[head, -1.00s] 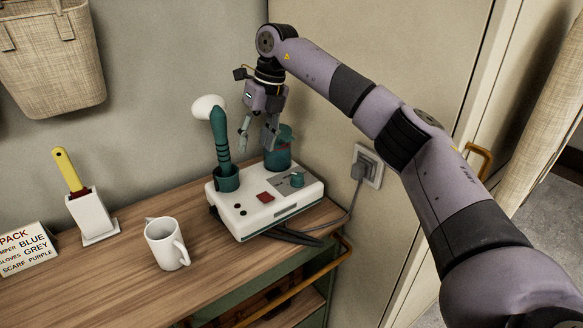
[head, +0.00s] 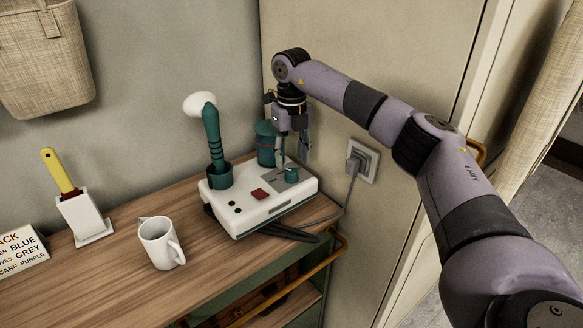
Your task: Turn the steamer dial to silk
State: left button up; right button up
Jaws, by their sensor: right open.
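The steamer (head: 270,208) is a white box on the wooden bench top, with a red button and black knobs on its front. Its green dial (head: 291,174) sits on a grey panel at the right of the top face. A green steamer wand (head: 213,138) with a white head stands in a holder at the left, and a green tank (head: 266,145) stands behind. My right gripper (head: 292,156) points down, open and empty, just above and around the dial's back side; I cannot tell whether it touches. The dial's markings are too small to read. My left gripper is not in view.
A white mug (head: 161,243) stands left of the steamer. A brush with a yellow handle (head: 58,170) sits in a white holder (head: 84,219). A lettered sign (head: 20,252) is at far left. A cable runs to the wall socket (head: 361,160).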

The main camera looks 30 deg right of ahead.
aim_at(292, 170)
jog(key=shift+f, duration=2.2)
jog(key=shift+c, duration=0.2)
grip_shut()
